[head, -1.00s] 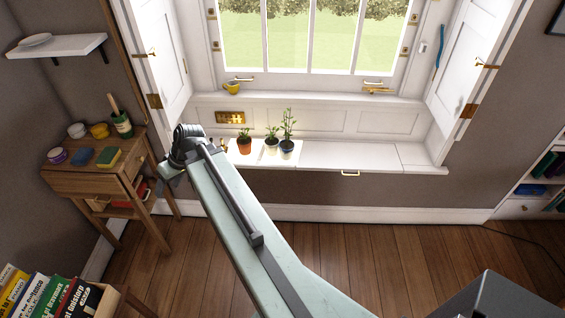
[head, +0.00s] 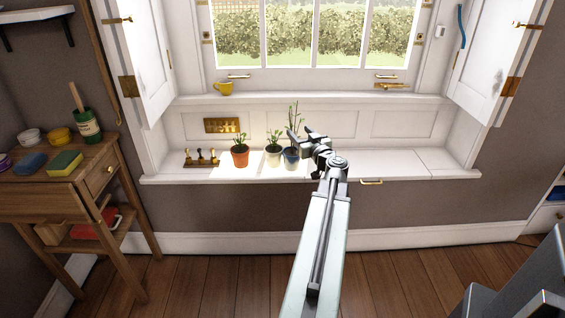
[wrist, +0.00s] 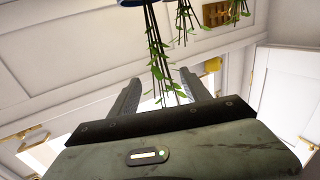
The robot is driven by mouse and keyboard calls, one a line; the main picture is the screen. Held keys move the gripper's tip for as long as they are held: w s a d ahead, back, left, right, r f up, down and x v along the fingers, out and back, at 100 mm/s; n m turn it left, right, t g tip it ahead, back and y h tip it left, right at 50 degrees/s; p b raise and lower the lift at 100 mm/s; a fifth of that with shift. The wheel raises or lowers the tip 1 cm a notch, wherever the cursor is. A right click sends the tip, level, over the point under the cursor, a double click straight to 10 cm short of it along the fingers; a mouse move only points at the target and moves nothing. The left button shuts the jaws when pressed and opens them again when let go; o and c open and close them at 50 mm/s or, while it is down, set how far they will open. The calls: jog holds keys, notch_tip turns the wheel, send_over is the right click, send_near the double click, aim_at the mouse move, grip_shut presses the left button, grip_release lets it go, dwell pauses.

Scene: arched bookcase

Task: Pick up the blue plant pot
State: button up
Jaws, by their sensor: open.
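The blue plant pot (head: 291,158) stands upright on the white window seat, at the right end of a row of three potted plants. Its tall thin plant rises beside my gripper (head: 300,132), which is at the plant's height, above and slightly right of the pot. My gripper partly overlaps the plant in the head view. In the upside-down wrist view, my gripper (wrist: 160,77) is open, with leafy stems showing between and beyond its fingers. A bit of blue pot (wrist: 131,3) shows at the top edge; most of it is cut off.
A white pot (head: 273,159) stands close left of the blue one, then a terracotta pot (head: 240,158) and a small dark stand (head: 201,158). The window seat (head: 405,163) is clear to the right. A wooden side table (head: 40,190) stands at left.

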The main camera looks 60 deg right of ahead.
jog(key=shift+w+d, duration=0.2)
jog(key=shift+d, duration=0.1)
jog(key=x, duration=0.7)
jog(key=shift+w, duration=0.3)
jog(key=shift+a+r, duration=0.1)
jog(key=shift+a, duration=0.1)
grip_shut()
dwell(0.8)
